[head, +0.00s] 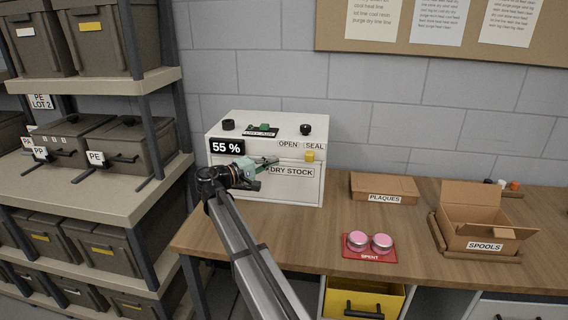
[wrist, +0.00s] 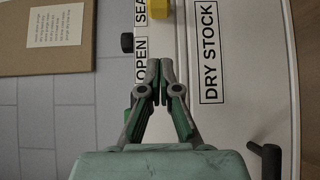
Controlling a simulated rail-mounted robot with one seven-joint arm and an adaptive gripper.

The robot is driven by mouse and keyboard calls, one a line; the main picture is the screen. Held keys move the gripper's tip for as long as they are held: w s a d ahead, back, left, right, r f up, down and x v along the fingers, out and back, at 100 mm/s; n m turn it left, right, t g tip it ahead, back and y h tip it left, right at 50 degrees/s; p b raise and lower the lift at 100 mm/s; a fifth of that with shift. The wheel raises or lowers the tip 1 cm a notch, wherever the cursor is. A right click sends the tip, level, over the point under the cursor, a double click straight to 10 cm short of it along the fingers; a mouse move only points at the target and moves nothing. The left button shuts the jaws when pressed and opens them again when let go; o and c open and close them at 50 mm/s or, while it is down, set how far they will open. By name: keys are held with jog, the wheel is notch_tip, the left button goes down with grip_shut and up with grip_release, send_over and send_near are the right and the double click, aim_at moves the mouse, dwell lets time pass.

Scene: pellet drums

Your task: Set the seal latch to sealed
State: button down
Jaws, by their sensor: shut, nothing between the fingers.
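A white dry-stock cabinet (head: 225,185) stands on the bench, with OPEN and SEAL labels along its upper front. A yellow block (head: 310,156), which looks like the latch handle, sits just below the SEAL label. It also shows at the top edge of the wrist view (wrist: 160,8), beside SEAL and partly cut off. My gripper (head: 276,161) is in front of the cabinet, to the left of the yellow block. In the wrist view my gripper (wrist: 160,68) has its fingertips together, empty, near the OPEN label and apart from the yellow block.
A dark handle (wrist: 266,160) sticks out from the cabinet front. A 55 % display (head: 227,147) is at the cabinet's left. On the bench to the right are a plaques box (head: 384,187), a red spent tray (head: 370,254) and an open spools box (head: 470,228). Shelving (head: 110,184) stands left.

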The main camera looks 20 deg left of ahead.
jog(key=shift+b+v, duration=0.35)
jog(key=shift+v, duration=1.85)
jog(key=shift+a, duration=0.1)
